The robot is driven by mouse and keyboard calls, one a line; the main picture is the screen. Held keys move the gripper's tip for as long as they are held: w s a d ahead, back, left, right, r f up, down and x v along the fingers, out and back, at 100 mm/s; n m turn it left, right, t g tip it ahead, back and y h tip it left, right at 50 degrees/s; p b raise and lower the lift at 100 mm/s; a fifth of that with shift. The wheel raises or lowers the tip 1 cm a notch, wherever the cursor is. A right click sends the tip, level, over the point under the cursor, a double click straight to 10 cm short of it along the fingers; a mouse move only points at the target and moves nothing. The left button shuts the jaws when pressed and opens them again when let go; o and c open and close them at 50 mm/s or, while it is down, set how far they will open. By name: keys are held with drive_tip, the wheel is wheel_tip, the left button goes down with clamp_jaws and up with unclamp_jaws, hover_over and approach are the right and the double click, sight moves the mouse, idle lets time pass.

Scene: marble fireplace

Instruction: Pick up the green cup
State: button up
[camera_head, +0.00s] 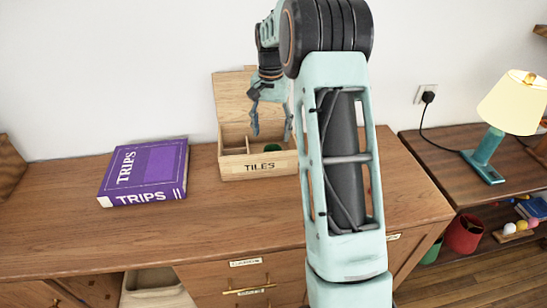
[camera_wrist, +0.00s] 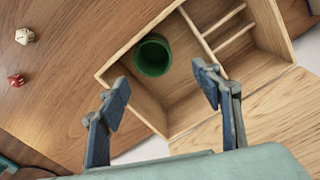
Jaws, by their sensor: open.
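The green cup (camera_wrist: 153,56) stands inside a compartment of an open wooden box (camera_wrist: 134,82), near its wall. In the head view only a small green part of the cup (camera_head: 272,148) shows above the box's front wall. The box, labelled TILES (camera_head: 235,171), sits on the wooden cabinet top with its lid raised at the back. My gripper (camera_head: 271,129) is over the box with its fingers apart and nothing between them. In the wrist view my gripper (camera_wrist: 163,81) has a finger to each side, and the cup appears beyond the fingertips.
A purple TRIPS box (camera_head: 145,172) lies on the cabinet top (camera_head: 60,235) to the left. A white die (camera_wrist: 25,36) and a red die (camera_wrist: 16,80) lie outside the box. A lamp (camera_head: 500,115) stands on a side table at right. Thin dividers split the box's other side.

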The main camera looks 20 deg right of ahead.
wheel_tip(320, 180, down, 4)
drive_tip(key=shift+f, duration=0.2)
drive_tip(key=f, duration=0.2)
drive_tip(key=s+f, duration=0.1)
drive_tip(key=f, duration=0.1)
drive_tip(key=shift+d+f, duration=0.1)
drive_tip(key=shift+f, duration=0.45)
drive_tip(key=c, duration=1.2)
